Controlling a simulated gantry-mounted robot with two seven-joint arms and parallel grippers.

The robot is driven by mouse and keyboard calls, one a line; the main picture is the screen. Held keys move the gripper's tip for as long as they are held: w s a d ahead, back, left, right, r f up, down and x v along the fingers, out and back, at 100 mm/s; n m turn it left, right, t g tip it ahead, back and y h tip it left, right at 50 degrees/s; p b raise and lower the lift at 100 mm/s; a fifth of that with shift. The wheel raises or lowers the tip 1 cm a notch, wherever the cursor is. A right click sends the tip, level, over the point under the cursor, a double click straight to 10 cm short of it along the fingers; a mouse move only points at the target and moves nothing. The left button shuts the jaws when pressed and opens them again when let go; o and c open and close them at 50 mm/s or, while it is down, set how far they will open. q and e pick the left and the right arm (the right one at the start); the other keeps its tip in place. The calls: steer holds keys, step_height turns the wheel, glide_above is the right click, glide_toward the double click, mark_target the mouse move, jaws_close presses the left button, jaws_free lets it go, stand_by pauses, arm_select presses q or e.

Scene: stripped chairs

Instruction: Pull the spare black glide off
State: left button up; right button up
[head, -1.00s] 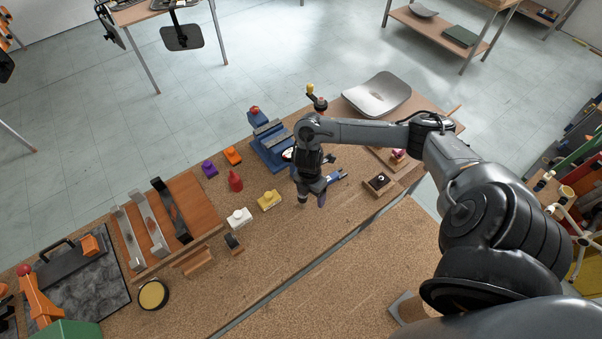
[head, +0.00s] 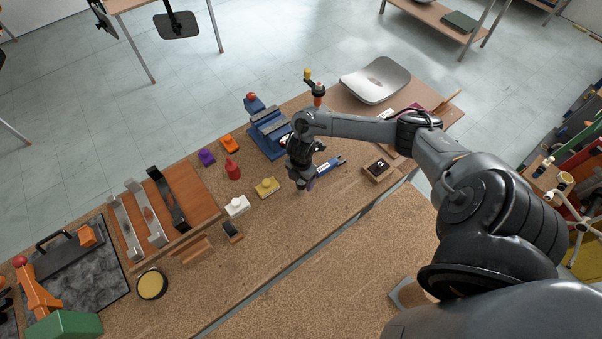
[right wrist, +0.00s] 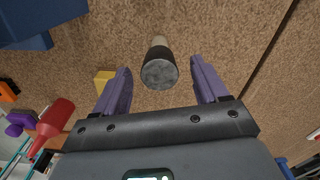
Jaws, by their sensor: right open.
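A black glide (right wrist: 159,70) with a grey round face shows in the right wrist view, end-on to the camera. A pale stem shows behind it above the cork bench top. My right gripper (right wrist: 160,86) is open, with one purple finger on each side of the glide and a visible gap to both. I cannot tell how far along the fingers the glide sits. In the head view my right gripper (head: 301,186) is low over the bench, and it and the wrist hide the glide. My left gripper is in neither view.
A blue vise (head: 266,130) stands behind the gripper. A yellow block (head: 267,187), a white block (head: 237,206) and a red bottle (head: 232,170) stand to the left. A small wooden box (head: 377,169) sits to the right. The cork bench front (head: 270,250) is clear.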

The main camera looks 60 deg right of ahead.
steer(key=shift+f, duration=0.75)
steer(key=c, duration=0.9)
steer(key=shift+c, duration=0.8)
steer(key=o, duration=0.5)
jaws_close()
steer(key=shift+r+p, duration=0.65)
steer(key=shift+p, duration=0.05)
